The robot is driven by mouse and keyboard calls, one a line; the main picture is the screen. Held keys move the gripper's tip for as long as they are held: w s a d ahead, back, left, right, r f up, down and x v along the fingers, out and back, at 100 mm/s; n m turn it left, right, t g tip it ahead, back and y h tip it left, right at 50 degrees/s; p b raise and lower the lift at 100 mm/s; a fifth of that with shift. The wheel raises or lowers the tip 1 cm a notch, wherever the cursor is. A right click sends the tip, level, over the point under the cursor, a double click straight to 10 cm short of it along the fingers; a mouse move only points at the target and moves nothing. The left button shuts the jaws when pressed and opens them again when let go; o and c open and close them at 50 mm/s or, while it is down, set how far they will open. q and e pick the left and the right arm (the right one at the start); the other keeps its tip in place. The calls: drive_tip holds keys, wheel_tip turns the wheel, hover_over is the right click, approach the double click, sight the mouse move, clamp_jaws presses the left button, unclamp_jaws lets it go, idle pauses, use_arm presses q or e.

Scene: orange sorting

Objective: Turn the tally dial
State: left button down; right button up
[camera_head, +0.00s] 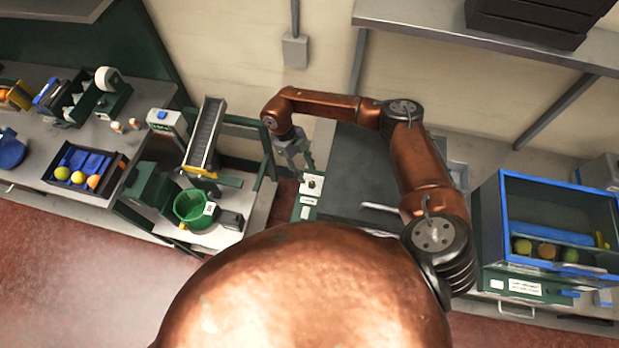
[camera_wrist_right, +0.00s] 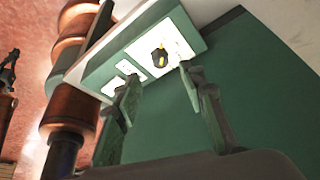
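The tally dial (camera_wrist_right: 160,57) is a small black knob with a yellow mark on a white plate. The plate is on a green panel (camera_wrist_right: 110,68). In the head view the dial (camera_head: 312,184) sits at the left end of the dark bench surface. My right gripper (camera_head: 303,168) points down just above and beside the dial. In the right wrist view its two fingers (camera_wrist_right: 158,78) are spread apart, with the dial showing beyond and between their tips, not gripped. My left gripper is not in the head view.
A green bucket (camera_head: 194,208) stands below a sloping chute (camera_head: 206,135) to the left. A tray (camera_head: 56,160) with several fruits lies at far left. A blue-framed case (camera_head: 560,188) holding fruits stands at right. A silver handle (camera_head: 380,208) lies near my right arm.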

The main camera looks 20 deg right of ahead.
drive_tip(key=shift+v, duration=2.8)
